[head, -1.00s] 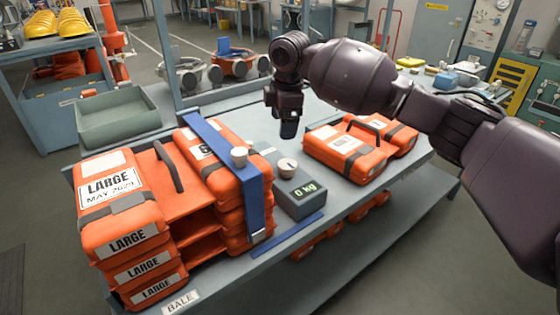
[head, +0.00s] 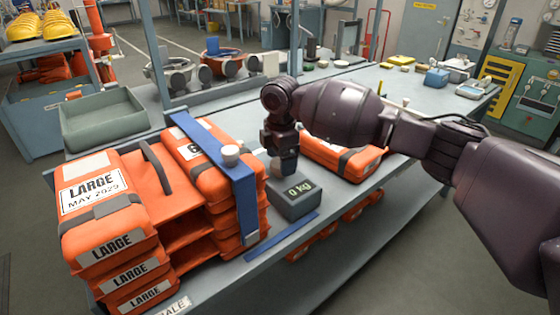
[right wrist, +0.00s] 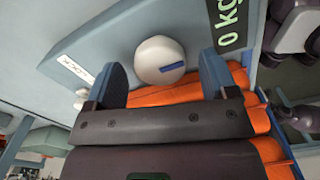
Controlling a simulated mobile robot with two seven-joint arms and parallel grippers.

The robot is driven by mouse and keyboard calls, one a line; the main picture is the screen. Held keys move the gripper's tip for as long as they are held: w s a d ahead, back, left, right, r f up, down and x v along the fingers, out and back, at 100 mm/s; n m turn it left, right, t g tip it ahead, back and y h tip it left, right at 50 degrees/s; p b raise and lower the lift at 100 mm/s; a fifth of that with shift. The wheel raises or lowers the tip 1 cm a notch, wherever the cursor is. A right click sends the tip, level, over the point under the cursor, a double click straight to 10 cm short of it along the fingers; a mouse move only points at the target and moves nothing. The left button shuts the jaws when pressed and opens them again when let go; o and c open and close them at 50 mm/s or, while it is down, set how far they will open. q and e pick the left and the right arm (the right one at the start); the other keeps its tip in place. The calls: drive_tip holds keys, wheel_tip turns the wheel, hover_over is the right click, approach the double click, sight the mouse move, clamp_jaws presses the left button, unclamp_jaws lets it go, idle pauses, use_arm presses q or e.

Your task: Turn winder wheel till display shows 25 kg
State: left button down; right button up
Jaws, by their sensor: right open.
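The winder box (head: 293,207) is a grey unit on the bench with a green-lit display (head: 299,189) reading 0 kg. The display also shows at the upper right of the right wrist view (right wrist: 228,24). My right gripper (head: 284,170) is open, pointing down over the box and hiding the wheel in the head view. In the right wrist view the white round winder wheel (right wrist: 160,58), with a blue mark on its face, lies between the two spread fingers. Gaps show on both sides of it. A blue strap (head: 243,190) runs over the orange bale. My left gripper is not in view.
The stack of orange cases (head: 98,215) labelled LARGE stands left of the box. More orange cases (head: 340,157) lie right, behind my arm. A green tray (head: 105,120) is at the back left.

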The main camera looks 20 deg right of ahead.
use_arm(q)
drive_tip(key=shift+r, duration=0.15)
use_arm(e)
drive_tip(key=shift+f, duration=0.4)
drive_tip(key=c, duration=0.9)
drive_tip(key=shift+r+m+p, duration=0.3)
drive_tip(key=shift+m+p, duration=0.2)
drive_tip(key=shift+p, duration=0.2)
drive_tip(key=shift+r+m+p, duration=0.2)
drive_tip(key=shift+m+p, duration=0.5)
drive_tip(key=shift+p, duration=0.15)
drive_tip(key=m+p, duration=0.4)
drive_tip(key=p, duration=0.1)
drive_tip(key=shift+a+f, duration=0.1)
drive_tip(key=m+p, duration=0.2)
drive_tip(key=m, duration=0.1)
drive_tip(key=shift+f+p, duration=0.2)
drive_tip(key=shift+p, duration=0.1)
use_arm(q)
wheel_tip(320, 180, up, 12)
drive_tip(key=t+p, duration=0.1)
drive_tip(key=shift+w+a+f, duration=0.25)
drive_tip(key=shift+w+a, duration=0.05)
use_arm(e)
drive_tip(key=shift+f+m, duration=0.15)
drive_tip(key=shift+m, duration=0.65)
